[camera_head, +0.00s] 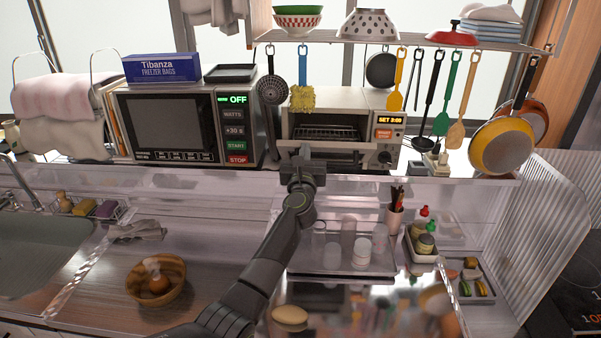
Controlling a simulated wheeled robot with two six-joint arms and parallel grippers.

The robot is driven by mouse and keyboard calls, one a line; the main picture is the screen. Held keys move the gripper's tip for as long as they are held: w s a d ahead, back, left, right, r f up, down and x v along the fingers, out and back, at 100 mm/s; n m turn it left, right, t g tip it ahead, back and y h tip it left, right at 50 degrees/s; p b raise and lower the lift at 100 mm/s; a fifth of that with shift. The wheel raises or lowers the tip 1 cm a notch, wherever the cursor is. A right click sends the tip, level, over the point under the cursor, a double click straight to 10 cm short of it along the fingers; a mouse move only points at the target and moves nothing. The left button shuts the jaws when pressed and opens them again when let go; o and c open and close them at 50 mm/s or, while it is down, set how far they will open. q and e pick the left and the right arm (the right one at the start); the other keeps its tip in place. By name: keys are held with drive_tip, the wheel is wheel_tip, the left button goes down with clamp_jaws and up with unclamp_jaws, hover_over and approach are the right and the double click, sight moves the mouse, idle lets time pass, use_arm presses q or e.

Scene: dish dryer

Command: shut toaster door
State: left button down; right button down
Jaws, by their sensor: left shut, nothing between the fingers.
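The toaster oven (392,118) stands on the back ledge, a little right of the middle. Its door (345,157) is folded down at the front, and the wire rack (327,132) shows in the opening. My left gripper (303,152) is at the left end of the lowered door, shut and empty. It hides part of the door's left side, and I cannot tell whether it touches the door. My right gripper is out of view.
A microwave (185,125) stands close on the left. Utensils and pans hang from the shelf (400,38), partly in front of the toaster. A clear shelf with jars (346,228) is below the toaster. A wooden bowl (156,278) is on the counter.

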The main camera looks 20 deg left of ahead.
use_arm(q)
drive_tip(key=w+r, duration=0.2)
drive_tip(key=r, duration=0.1)
drive_tip(key=shift+w+a+r, duration=0.1)
drive_tip(key=shift+a+r, duration=0.05)
drive_tip(key=shift+a, duration=0.25)
drive_tip(key=shift+w+f, duration=0.2)
drive_tip(key=shift+w, duration=0.2)
drive_tip(key=shift+s+r, duration=0.15)
drive_tip(key=shift+s, duration=0.1)
drive_tip(key=shift+w, duration=0.1)
